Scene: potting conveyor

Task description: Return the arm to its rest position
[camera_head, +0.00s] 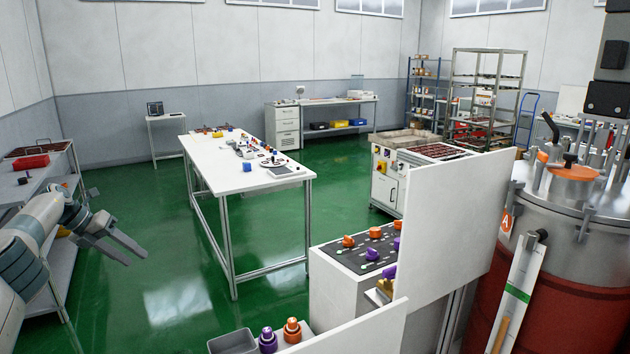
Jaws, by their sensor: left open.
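My left arm comes in at the left edge. Its gripper (122,247) is open and empty, its two grey fingers apart and pointing right over the green floor. It is left of the long white table (230,165) and touches nothing that I can see. My right gripper is not in view.
A grey shelf with a red bin (31,162) stands close behind my left arm. Front centre, a white cabinet (330,290) bears orange and purple pieces behind white panels (455,225). A large red and steel tank (570,265) fills the right. Green floor is clear between arm and table.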

